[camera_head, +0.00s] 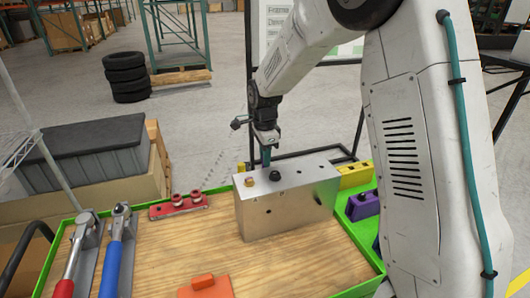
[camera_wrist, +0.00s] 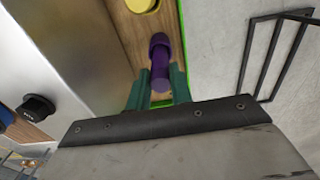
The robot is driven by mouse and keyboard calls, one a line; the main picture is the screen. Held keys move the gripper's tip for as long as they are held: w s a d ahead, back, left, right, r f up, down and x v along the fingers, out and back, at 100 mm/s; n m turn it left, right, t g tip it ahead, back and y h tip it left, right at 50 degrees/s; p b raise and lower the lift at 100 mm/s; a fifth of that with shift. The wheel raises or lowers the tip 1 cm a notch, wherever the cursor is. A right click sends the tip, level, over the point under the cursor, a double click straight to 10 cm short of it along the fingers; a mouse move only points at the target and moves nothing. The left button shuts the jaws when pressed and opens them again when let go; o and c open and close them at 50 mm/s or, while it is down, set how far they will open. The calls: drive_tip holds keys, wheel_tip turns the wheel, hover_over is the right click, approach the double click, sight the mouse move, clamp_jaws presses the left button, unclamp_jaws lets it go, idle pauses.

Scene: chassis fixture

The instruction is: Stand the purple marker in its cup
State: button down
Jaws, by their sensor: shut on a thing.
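The purple marker (camera_wrist: 161,55) is in the wrist view, between the green fingers of my gripper (camera_wrist: 159,78). The gripper is shut on it. In the head view my gripper (camera_head: 266,157) points down behind the top of the metal block, and the marker cannot be made out there. A purple holder-like block (camera_head: 362,206) sits in the green-edged tray at the right; I cannot tell whether it is the marker's cup. No cup is clearly identifiable in either view.
The metal block (camera_head: 285,212) with holes and knobs stands on the wooden bench (camera_head: 160,255), close to my gripper. A yellow block (camera_head: 355,175) is at right.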

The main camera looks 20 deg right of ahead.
drive_tip(key=shift+f, duration=0.35)
drive_tip(key=c, duration=1.2)
unclamp_jaws()
drive_tip(key=shift+o, duration=0.2)
drive_tip(key=shift+r, duration=0.15)
drive_tip(key=shift+r, duration=4.4)
